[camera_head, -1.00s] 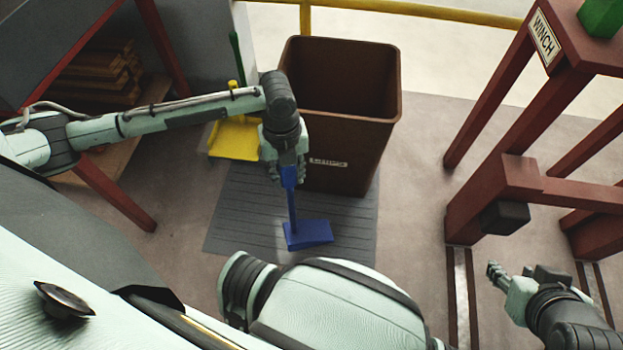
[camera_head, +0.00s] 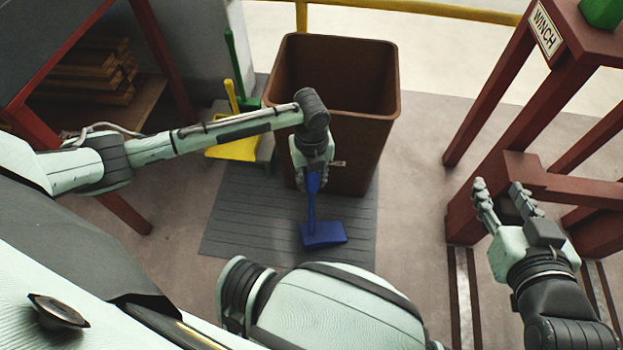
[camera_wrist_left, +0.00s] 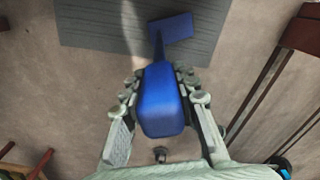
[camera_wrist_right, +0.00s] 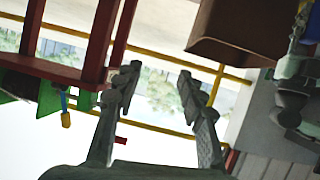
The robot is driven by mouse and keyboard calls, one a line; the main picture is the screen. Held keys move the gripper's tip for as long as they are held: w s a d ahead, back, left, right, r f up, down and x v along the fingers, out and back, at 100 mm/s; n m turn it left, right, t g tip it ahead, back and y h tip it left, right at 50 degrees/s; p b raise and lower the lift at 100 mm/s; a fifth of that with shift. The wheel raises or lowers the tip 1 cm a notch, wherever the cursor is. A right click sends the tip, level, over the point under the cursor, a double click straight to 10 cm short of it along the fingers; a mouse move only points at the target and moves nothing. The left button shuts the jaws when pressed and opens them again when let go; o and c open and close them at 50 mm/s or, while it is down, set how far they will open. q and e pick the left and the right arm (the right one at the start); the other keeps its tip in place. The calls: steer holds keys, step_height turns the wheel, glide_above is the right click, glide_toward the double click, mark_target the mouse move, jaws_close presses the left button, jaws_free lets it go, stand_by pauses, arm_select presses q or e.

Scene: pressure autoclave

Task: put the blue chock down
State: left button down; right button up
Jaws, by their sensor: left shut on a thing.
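The blue chock (camera_head: 323,235) has a long handle and a flat wedge foot at its lower end. My left gripper (camera_head: 314,178) is shut on the top of the handle, and the chock hangs upright below it over the grey ribbed mat (camera_head: 235,215). I cannot tell whether the foot touches the mat. In the left wrist view the handle's blue top (camera_wrist_left: 161,100) sits between both fingers, with the foot beyond it over the mat. My right gripper (camera_head: 500,200) is open and empty, beside the red frame; its spread fingers show in the right wrist view (camera_wrist_right: 160,85).
A brown bin (camera_head: 345,130) stands just behind the left gripper. A red winch frame (camera_head: 490,190) stands at the right. The mat's left part is clear.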

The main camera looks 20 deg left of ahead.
arm_select(q)
steer(key=shift+w, duration=0.1)
steer(key=c, duration=1.2)
jaws_free()
steer(key=shift+f, duration=0.1)
